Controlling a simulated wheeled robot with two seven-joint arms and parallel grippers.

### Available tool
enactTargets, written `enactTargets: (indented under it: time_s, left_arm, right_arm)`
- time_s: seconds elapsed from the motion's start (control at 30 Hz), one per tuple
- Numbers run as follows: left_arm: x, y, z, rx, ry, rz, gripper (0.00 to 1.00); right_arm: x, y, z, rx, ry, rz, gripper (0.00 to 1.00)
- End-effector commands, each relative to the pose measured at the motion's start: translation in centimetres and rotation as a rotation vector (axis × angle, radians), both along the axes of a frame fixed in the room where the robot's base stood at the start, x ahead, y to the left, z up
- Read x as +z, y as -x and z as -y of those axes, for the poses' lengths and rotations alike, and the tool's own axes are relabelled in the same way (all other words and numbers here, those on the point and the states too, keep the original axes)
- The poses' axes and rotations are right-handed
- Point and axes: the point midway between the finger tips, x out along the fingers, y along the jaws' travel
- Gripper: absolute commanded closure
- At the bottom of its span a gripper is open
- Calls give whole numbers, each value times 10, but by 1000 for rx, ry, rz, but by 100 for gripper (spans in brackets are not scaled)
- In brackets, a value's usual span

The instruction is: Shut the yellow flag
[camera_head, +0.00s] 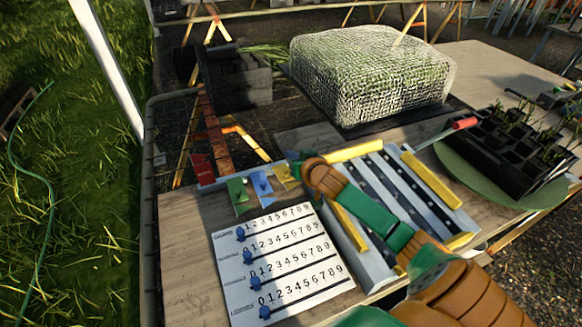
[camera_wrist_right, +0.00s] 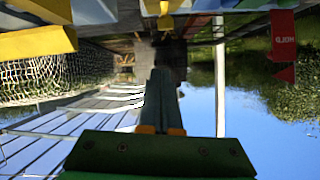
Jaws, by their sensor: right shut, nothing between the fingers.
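The yellow flag (camera_head: 284,176) is at the right end of a row of coloured flags at the board's back edge in the head view. Whether it stands or lies flat is unclear. My right gripper (camera_head: 299,164) is close beside it, its fingers mostly hidden by my own wrist. In the right wrist view, the gripper (camera_wrist_right: 160,72) is shut and empty. A small yellow piece (camera_wrist_right: 165,22) shows beyond the fingertips there; I cannot tell if it is the flag or if they touch. My left gripper is out of view.
Blue (camera_head: 262,184), green (camera_head: 238,192) and red (camera_head: 202,167) flags are left of the yellow one. The red flag, lettered HOLD (camera_wrist_right: 284,45), shows in the wrist view. A number board (camera_head: 285,262) lies in front, a yellow-railed rack (camera_head: 432,180) to the right, a netted tray (camera_head: 370,75) behind.

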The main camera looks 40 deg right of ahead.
Motion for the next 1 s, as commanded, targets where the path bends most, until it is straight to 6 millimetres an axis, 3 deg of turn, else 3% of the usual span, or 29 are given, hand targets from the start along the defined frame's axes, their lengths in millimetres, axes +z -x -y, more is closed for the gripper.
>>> enactTargets:
  time_s: [0.03, 0.1, 0.3, 0.77, 0.83, 1.0]
  left_arm:
    - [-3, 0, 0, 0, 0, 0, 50]
    - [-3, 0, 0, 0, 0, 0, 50]
    - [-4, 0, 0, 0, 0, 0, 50]
    - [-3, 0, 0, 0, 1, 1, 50]
    - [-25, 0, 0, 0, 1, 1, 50]
    - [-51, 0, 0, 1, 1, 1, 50]
  right_arm:
    - [-4, -9, 2, -2, 0, 3, 100]
    - [-19, -4, -2, 1, -1, -4, 100]
    - [-39, -1, -7, 1, 0, -1, 100]
    - [-49, 5, -9, 0, -2, 0, 100]
    - [-70, 11, -12, 1, 4, 50, 100]
    - [-77, 16, -12, 1, 36, 162, 100]
